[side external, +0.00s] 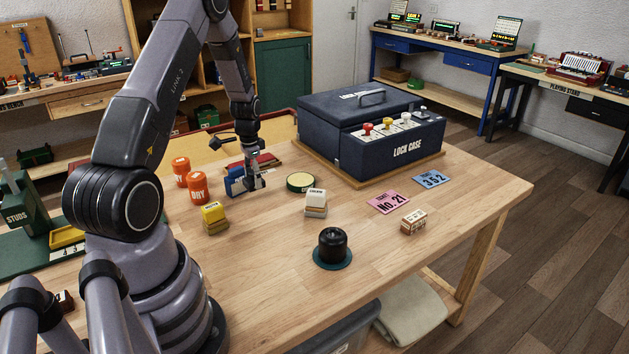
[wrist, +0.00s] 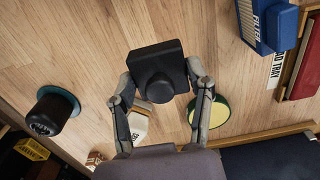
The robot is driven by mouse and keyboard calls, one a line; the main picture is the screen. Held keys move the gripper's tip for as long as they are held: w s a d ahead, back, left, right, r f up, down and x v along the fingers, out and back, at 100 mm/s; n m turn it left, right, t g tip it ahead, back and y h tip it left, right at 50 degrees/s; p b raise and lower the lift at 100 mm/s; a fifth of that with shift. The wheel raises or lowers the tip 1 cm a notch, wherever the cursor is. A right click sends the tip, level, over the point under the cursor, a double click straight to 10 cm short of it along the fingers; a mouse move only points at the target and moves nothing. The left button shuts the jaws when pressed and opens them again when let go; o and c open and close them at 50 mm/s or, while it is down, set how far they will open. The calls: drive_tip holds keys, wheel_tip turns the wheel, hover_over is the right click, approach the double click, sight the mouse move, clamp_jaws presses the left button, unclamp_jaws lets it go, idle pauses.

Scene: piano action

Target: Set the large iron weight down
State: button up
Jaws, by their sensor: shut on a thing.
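My gripper (wrist: 160,76) is shut on a black square block with a round knob, which I take to be the large iron weight (wrist: 158,58). Its two fingers press on opposite sides of the block in the wrist view. In the side view my gripper (side external: 254,184) is low over the wooden table (side external: 420,280), just right of the blue filter box (side external: 235,182). The block is hard to make out there. I cannot tell whether it touches the table.
A black domed piece on a teal disc (side external: 332,250) is nearer. Orange pots (side external: 197,187) stand left, the lock case (side external: 372,135) behind. Bare table lies between the filter box and domed piece.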

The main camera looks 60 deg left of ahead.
hover_over(264, 203)
wheel_tip(264, 203, down, 6)
drive_tip(key=shift+f, duration=1.55)
drive_tip(key=shift+f, duration=0.15)
drive_tip(key=o, duration=1.2)
drive_tip(key=shift+o, duration=0.2)
